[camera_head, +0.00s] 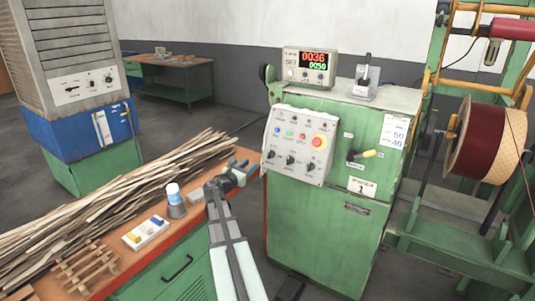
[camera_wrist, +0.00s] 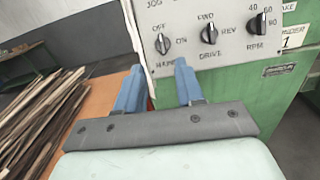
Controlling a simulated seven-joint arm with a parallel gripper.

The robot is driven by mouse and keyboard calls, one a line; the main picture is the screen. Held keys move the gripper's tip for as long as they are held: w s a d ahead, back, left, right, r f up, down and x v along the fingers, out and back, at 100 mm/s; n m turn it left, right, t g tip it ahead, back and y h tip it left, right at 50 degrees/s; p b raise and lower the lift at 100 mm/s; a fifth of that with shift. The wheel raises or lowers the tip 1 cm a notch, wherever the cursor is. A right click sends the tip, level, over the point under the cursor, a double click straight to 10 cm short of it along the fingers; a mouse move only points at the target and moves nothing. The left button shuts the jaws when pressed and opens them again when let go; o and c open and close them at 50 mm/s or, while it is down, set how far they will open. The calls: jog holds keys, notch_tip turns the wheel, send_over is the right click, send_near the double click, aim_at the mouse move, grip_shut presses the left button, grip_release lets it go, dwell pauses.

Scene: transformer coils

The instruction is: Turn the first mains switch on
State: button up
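The first mains switch is the leftmost black rotary knob (camera_wrist: 162,43) in the lower row of the control panel, with OFF above it and ON to its right. Its handle stands roughly upright, toward OFF. It also shows small in the head view (camera_head: 271,155). My gripper (camera_wrist: 160,70) is open and empty, its two blue fingers apart and pointing at the panel just below this knob. In the head view my gripper (camera_head: 228,180) is left of the panel and lower, apart from it. The label under the knob is partly hidden by a finger.
The FWD/REV drive knob (camera_wrist: 208,32) and the RPM knob (camera_wrist: 261,23) sit to the right. The panel (camera_head: 300,145) also has coloured buttons and a red emergency stop (camera_head: 319,142). An orange workbench (camera_head: 205,222) with wooden strips (camera_head: 120,185) lies below left.

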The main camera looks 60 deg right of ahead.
aim_at(270, 154)
jog(key=shift+n, duration=0.3)
jog(key=d, duration=1.3)
jog(key=shift+d, duration=0.4)
grip_shut()
